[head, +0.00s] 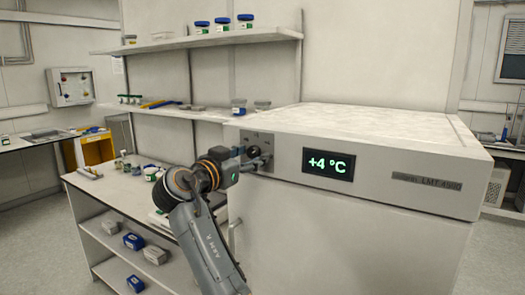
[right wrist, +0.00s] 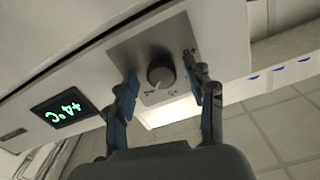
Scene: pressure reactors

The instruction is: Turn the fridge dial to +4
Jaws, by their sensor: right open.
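The fridge (head: 390,185) is a white box-shaped unit with a dark display (head: 328,164) reading +4 °C in green. The dial (head: 254,152) is a dark round knob on a grey plate at the left of the fridge front, partly hidden by my gripper in the head view. In the right wrist view the dial (right wrist: 160,75) shows clearly, and the display (right wrist: 62,114) is lit at left. My right gripper (head: 262,160) is at the dial. Its fingers (right wrist: 163,90) are open on either side of the knob, with gaps to it. My left gripper is not in view.
A bench with shelves (head: 125,210) holding small boxes and containers stands left of the fridge. Wall shelves (head: 190,42) with blue-lidded jars are behind. A fridge handle (head: 232,235) sits below the dial, near my right arm. Floor is free at the right.

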